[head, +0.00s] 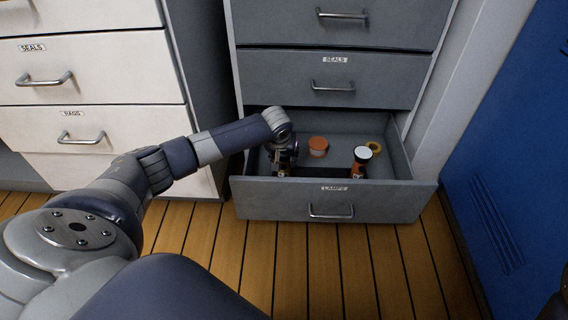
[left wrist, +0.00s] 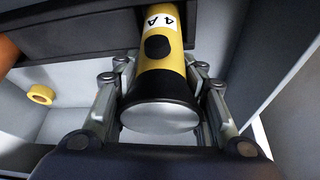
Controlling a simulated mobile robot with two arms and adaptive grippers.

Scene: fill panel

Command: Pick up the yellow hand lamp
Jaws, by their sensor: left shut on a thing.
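The yellow hand lamp (left wrist: 162,78) shows in the left wrist view, with a black switch, a black head around a pale lens and a white label reading "4 A". My left gripper (head: 284,158) is down inside the open drawer labelled LAMPS (head: 270,200), at its left side. Its fingers lie on both sides of the lamp's body in the left wrist view, and it is shut on the lamp. In the head view the gripper and wrist hide most or all of the lamp.
Closed grey drawers (head: 334,85) are above. White drawers (head: 90,100) stand at left, a blue locker (head: 510,170) at right.

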